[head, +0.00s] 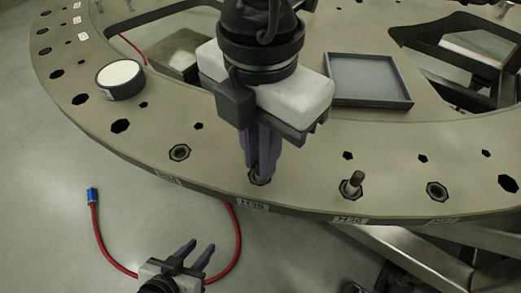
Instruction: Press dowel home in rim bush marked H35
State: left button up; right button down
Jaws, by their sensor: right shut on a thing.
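The rim of the turret plate (300,195) carries several bushes and small labels on its outer edge. My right gripper (260,176) points down, shut, with its fingertips at a rim bush above a label (252,204); the fingers hide most of what they hold, which seems to be a dowel. To the right, a grey dowel (355,180) stands upright in another bush above a second label (348,219). The lettering is too small to read surely. My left gripper (192,254) is open and empty, below the rim over the floor.
Empty bushes (180,152) and (437,191) sit on either side along the rim. A round white-topped container (120,78) and a shallow grey tray (411,102) rest on the plate. A red cable (238,230) with a blue end (92,195) lies below the rim.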

jog(key=shift+f, duration=0.3)
dwell(0.4)
jog(key=c, duration=1.9)
grip_release()
jog(key=shift+o, duration=0.2)
jog(key=shift+r, duration=0.1)
jog(key=shift+r+p, duration=1.3)
jog(key=shift+r, duration=2.2)
